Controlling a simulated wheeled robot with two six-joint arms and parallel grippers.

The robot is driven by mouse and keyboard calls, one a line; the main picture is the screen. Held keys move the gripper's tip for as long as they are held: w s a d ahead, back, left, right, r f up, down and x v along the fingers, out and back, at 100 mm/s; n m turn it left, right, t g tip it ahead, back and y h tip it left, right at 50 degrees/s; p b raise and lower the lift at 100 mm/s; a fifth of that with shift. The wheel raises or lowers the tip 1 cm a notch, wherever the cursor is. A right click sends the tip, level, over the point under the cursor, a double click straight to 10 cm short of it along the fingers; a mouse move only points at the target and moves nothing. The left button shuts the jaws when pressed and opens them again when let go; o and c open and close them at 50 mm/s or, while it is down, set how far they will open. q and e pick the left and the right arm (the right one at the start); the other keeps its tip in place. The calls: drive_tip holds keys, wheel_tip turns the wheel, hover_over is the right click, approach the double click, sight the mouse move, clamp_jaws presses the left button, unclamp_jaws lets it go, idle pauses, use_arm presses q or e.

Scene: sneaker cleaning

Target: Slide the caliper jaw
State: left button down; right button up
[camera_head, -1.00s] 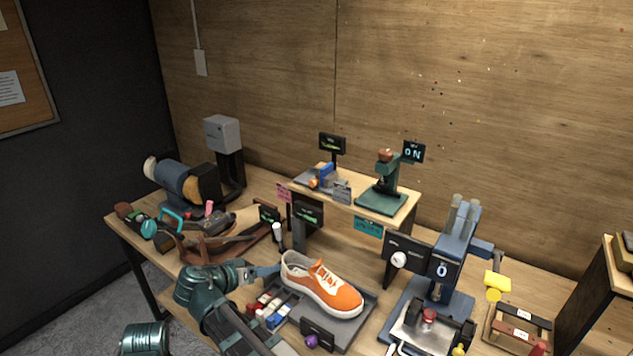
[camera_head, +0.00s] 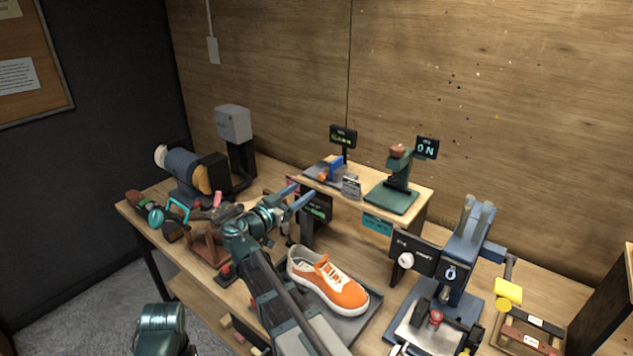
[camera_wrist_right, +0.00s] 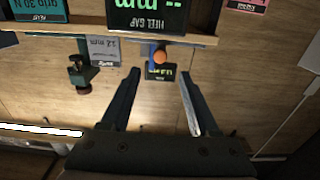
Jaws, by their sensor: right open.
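The caliper (camera_head: 334,168) shows as a small blue block on a grey base, on the raised wooden shelf at mid-picture in the head view. In the right wrist view, which is upside down, its round orange knob (camera_wrist_right: 160,57) lies in line with the gap between my fingers. My right gripper (camera_head: 303,192) is open and empty, in front of the shelf's left end and apart from the caliper. Its two spread fingers also show in the wrist view (camera_wrist_right: 160,75).
A green press (camera_head: 393,185) stands on the shelf's right side. A "HEEL GAP" display (camera_wrist_right: 147,17) is at the shelf front. A blue machine (camera_head: 465,255) stands to the right.

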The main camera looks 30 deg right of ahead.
sight(320, 178)
drive_tip(key=x, duration=0.7)
drive_tip(key=shift+w+d, duration=0.2)
drive_tip(key=shift+d, duration=0.15)
clamp_jaws()
idle(1.1)
